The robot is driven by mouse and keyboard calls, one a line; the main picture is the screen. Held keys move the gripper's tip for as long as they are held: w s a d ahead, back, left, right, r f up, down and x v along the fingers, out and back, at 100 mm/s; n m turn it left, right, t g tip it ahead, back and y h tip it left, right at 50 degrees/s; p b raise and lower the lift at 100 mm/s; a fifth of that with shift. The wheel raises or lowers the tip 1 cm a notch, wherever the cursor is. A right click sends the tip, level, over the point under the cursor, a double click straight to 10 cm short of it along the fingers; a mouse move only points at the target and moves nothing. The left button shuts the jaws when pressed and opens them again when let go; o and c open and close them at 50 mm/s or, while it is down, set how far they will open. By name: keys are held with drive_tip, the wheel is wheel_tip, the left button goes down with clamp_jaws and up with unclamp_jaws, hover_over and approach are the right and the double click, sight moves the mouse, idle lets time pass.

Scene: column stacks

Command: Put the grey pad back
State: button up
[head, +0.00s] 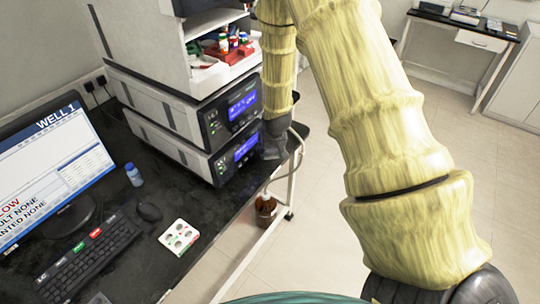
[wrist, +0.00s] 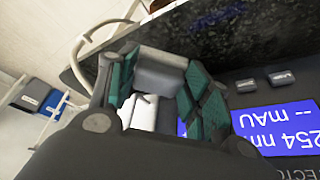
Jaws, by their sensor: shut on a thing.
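My gripper (wrist: 160,92) has teal-padded fingers around a plain grey block (wrist: 158,70), which looks like the grey pad. The block sits between the fingers near their tips. In the head view my gripper (head: 272,145) is low at the right front of the lower instrument (head: 222,160), beside its blue display. My arm and gripper hide the pad there, and I cannot tell whether it touches the instrument or the bench. In the wrist view the blue display (wrist: 280,130) is at the right, with two small dark grey buttons (wrist: 264,82) above it.
An upper instrument (head: 225,112) carries a rack with a red tray (head: 230,62). A brown bottle (head: 265,203) stands below the bench edge.

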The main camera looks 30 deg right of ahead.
sight(270, 156)
drive_tip(key=shift+s+f+p, duration=0.1)
drive_tip(key=shift+f+p, duration=0.4)
drive_tip(key=shift+f, duration=0.65)
drive_tip(key=shift+w+a+f+p, duration=0.1)
drive_tip(key=shift+w+f+p, duration=0.1)
drive_tip(key=shift+f, duration=0.15)
drive_tip(key=shift+w+a+f+p, duration=0.1)
drive_tip(key=shift+f+p, duration=0.1)
drive_tip(key=shift+f, duration=0.1)
drive_tip(key=shift+d+f, duration=0.1)
drive_tip(key=o, duration=1.1)
